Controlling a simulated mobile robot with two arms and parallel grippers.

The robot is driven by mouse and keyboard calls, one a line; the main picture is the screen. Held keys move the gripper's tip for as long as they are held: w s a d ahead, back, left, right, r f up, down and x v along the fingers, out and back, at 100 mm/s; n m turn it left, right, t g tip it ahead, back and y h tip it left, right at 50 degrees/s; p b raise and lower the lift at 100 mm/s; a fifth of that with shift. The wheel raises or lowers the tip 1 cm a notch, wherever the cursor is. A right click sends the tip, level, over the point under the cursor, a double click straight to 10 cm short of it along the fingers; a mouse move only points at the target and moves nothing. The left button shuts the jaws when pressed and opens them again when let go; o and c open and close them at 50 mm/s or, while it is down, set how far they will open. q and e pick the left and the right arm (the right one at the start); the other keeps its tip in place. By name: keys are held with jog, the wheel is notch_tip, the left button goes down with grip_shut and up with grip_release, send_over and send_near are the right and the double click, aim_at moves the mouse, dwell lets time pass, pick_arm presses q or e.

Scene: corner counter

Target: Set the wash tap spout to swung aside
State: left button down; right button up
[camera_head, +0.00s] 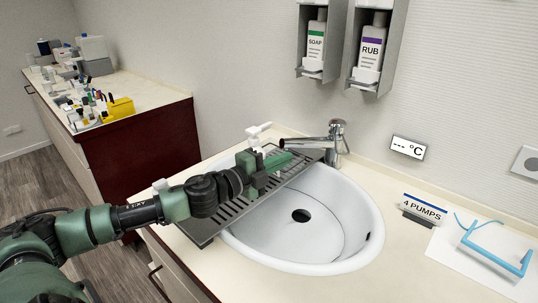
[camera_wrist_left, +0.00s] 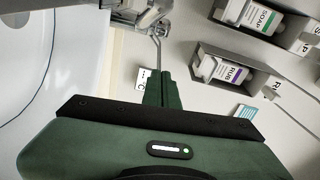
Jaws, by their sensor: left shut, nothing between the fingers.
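The chrome wash tap (camera_head: 337,140) stands at the back rim of the white basin (camera_head: 345,245). Its spout (camera_head: 303,143) points left in the head view, over the dark drain rack rather than over the middle of the bowl. My left gripper (camera_head: 280,161) is shut and empty, just below and left of the spout's tip; whether it touches the spout I cannot tell. In the left wrist view the shut fingers (camera_wrist_left: 164,88) show in the middle and part of the tap (camera_wrist_left: 143,14) is at the top, cut off by the edge. My right gripper is out of view.
A slatted drain rack (camera_head: 205,232) lies under my left gripper. Soap (camera_head: 315,43) and rub (camera_head: 371,48) dispensers hang on the wall above. A "4 pumps" sign (camera_head: 423,208) and blue glasses (camera_head: 495,250) on paper are at right. A cluttered side counter (camera_head: 140,108) is at left.

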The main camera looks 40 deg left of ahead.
aim_at(287, 145)
pick_arm(q)
jog(key=w+a+f+p, duration=0.1)
jog(key=w+p, duration=0.1)
jog(key=w, duration=0.3)
jog(key=w+a+f+n+y+p, duration=0.1)
jog(key=w+p, duration=0.1)
jog(key=w, duration=0.4)
jog(key=shift+a+f+n, duration=0.3)
jog(key=shift+a, duration=0.05)
jog(key=shift+w+a, duration=0.2)
jog(key=shift+a, duration=0.35)
jog(key=shift+w+a, duration=0.2)
jog(key=shift+a, duration=0.35)
